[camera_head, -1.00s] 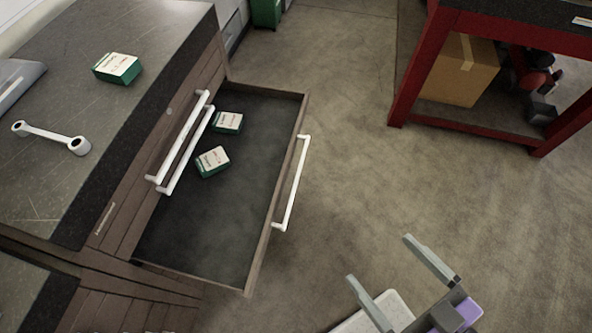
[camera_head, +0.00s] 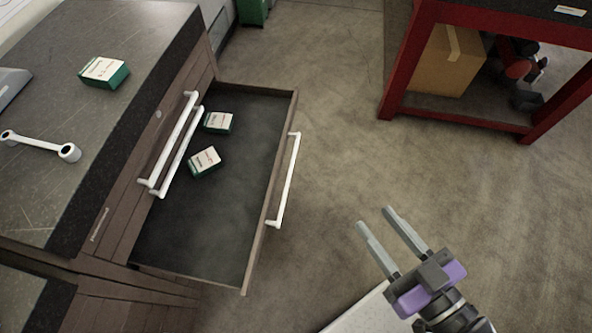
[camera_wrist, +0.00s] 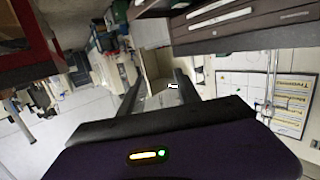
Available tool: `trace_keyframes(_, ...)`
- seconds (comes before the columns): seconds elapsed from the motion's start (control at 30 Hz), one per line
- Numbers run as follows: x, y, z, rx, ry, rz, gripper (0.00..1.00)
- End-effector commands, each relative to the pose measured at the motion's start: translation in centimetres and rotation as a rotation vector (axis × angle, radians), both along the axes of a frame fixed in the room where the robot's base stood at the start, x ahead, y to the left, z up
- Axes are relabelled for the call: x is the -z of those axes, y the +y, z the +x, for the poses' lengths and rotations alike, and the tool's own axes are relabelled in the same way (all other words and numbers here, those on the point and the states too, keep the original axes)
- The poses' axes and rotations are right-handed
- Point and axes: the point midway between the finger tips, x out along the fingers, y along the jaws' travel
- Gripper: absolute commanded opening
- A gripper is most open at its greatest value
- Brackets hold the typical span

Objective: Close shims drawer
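The open drawer (camera_head: 262,235) is pulled far out of the brown cabinet (camera_head: 125,205), with a white bar handle (camera_head: 287,180) on its front. Two green-and-white boxes, one farther back (camera_head: 218,122) and one nearer (camera_head: 204,161), lie inside it on the dark floor. Two more white handles (camera_head: 172,145) sit on the cabinet face above. I cannot read a shims label. My gripper (camera_head: 376,216) is open and empty, to the right of the drawer front and apart from its handle. In the wrist view its fingers (camera_wrist: 170,88) are spread with nothing between them.
A green-and-white box (camera_head: 104,73) and a white double-ended wrench-like part (camera_head: 40,146) lie on the cabinet top. A red-framed bench (camera_head: 400,75) with a cardboard box (camera_head: 447,62) stands at upper right. The floor (camera_head: 340,130) between is clear.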

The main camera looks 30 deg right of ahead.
Motion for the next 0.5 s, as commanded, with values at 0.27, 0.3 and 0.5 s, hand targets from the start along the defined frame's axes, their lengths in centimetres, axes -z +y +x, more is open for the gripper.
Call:
trace_keyframes(0.27,4.1,-8.6,6.8,0.225,-0.009,0.091,0.0)
trace_keyframes(0.3,5.1,-10.0,7.7,0.255,0.006,0.118,0.0)
trace_keyframes(0.5,10.5,-16.4,11.6,0.378,0.114,0.298,0.0)
